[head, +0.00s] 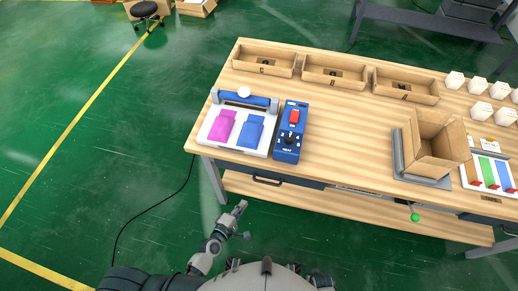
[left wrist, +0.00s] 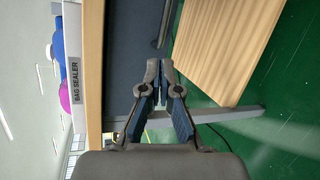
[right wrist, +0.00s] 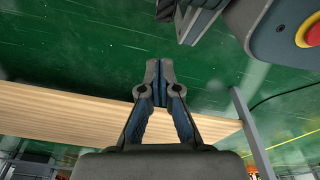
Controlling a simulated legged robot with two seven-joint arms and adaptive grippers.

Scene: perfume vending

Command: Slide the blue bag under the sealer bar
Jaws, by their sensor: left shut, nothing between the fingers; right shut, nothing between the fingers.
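The blue bag (head: 249,130) lies flat on the white bed of the bag sealer (head: 213,137), to the right of a pink bag (head: 222,126). Its far end is close to the blue sealer bar (head: 262,102), which has a white knob; I cannot tell whether they touch. My left gripper (head: 241,207) is shut and empty, in front of the table and below its top. In the left wrist view it (left wrist: 160,72) faces the table's front, near the BAG SEALER label (left wrist: 75,82). My right gripper (right wrist: 160,70) is shut and empty in the right wrist view; I cannot make it out in the head view.
A blue control box (head: 291,132) with a red switch stands right of the bed. Bins (head: 335,72) line the table's back. An open cardboard box (head: 435,145) stands at the right. The tabletop (head: 345,130) between is clear. A lower shelf (head: 330,203) runs underneath.

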